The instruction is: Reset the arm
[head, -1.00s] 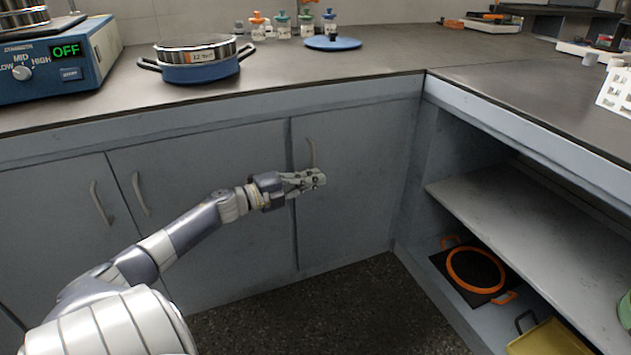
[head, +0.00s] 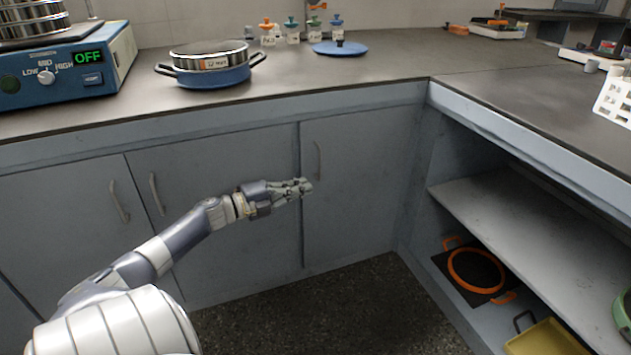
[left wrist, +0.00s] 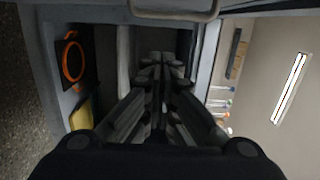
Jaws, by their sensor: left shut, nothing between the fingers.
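My left arm reaches in from the lower left of the head view. Its gripper (head: 302,187) is shut and empty, in front of the grey cabinet doors (head: 360,190) and below the counter's edge. In the left wrist view the two fingers (left wrist: 160,75) lie together with nothing between them. My right gripper shows in neither view.
A shaker base (head: 75,75) reading OFF stands on the counter at left. A sieve on a blue pan (head: 210,75), a blue lid (head: 340,48) and small bottles stand behind. An open shelf (head: 540,220) is at right, with an orange-rimmed item (head: 477,270) below.

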